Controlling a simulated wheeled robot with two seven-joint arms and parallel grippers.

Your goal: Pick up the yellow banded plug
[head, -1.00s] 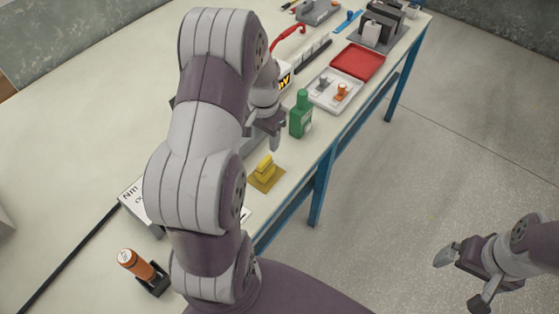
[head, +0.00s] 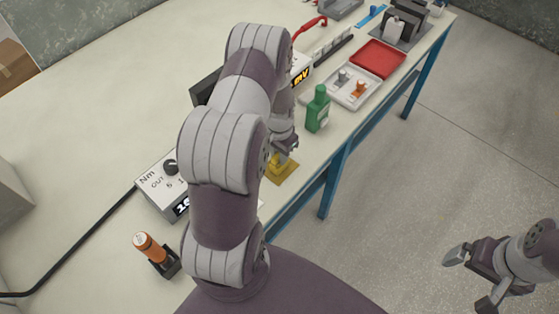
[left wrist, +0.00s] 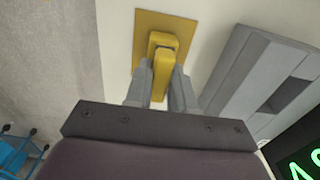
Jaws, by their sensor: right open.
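A yellow block-like piece (head: 280,164) stands on a flat yellow plate (head: 283,176) near the table's front edge. It also shows in the left wrist view (left wrist: 163,43). My left gripper (left wrist: 161,72) has its two fingers on either side of this piece, very close to it; I cannot tell whether they press on it. In the head view my left arm partly hides it. A grey plug (head: 344,76) and an orange plug (head: 360,88) stand in a white tray (head: 340,97); no yellow band is readable on them. My right gripper (head: 466,276) is open and empty, off the table.
A green bottle (head: 317,112) stands close beyond my left gripper. A grey box with a dial (head: 165,178) and an orange-handled tool (head: 150,248) are on the left.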

